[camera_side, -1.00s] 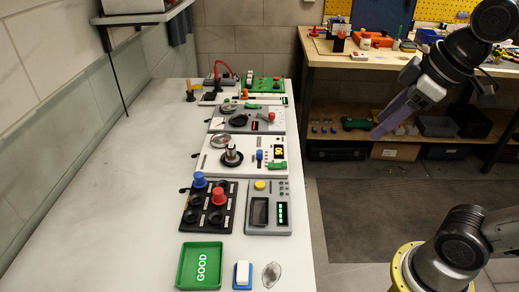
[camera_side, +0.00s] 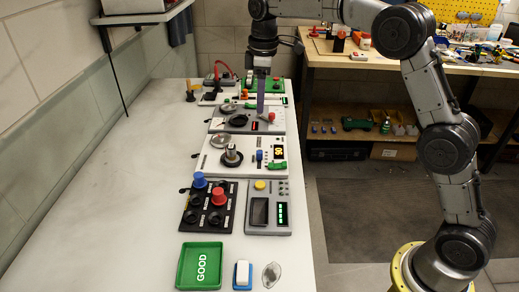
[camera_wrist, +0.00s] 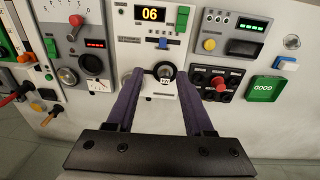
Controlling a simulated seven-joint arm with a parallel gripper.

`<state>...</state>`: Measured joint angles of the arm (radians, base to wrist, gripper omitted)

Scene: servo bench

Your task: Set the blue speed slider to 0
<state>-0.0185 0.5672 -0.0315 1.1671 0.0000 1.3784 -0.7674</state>
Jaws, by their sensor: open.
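The blue speed slider (camera_side: 259,155) stands on the white panel (camera_side: 222,166) in the side view. In the wrist view the blue slider knob (camera_wrist: 163,43) shows just below a display (camera_wrist: 153,14) that reads 06. My gripper (camera_side: 261,112) hangs over the grey panel beyond the white one, fingers down and apart from the slider. In the wrist view my gripper (camera_wrist: 157,78) is open and empty, its purple fingers framing a black dial (camera_wrist: 164,70) on the white panel. The slider is not between them.
A green lever (camera_wrist: 182,18) sits close beside the display and slider. A grey panel with a red-tipped lever (camera_wrist: 76,20) is to the left in the wrist view. A button board (camera_wrist: 217,83) and green tray (camera_wrist: 266,88) are to the right. The bench's left side (camera_side: 110,190) is clear.

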